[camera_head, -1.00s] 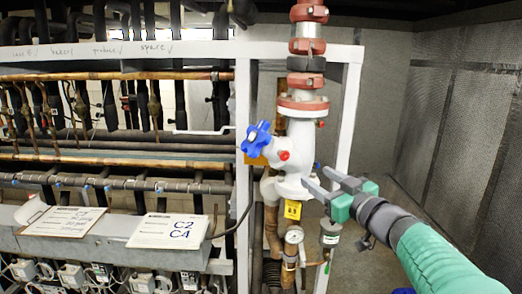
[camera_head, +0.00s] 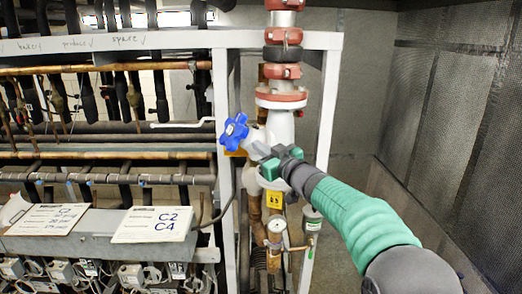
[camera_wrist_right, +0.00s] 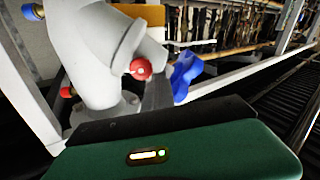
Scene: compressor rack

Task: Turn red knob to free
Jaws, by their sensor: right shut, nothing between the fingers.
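The red knob (camera_wrist_right: 141,69) is a small round cap on the side of the white valve body (camera_wrist_right: 97,45) in the right wrist view. In the head view my right gripper hides it. My right gripper (camera_head: 257,151) is shut and empty, reaching in from the right across the valve body. In the wrist view its grey fingers (camera_wrist_right: 156,88) are just right of the red knob, very close; I cannot tell whether they touch it. My left gripper is not in view.
A blue handwheel (camera_head: 234,132) sits left of my fingertips. A red-clamped pipe (camera_head: 283,55) rises above the valve. A white frame post (camera_head: 327,100) stands to the right.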

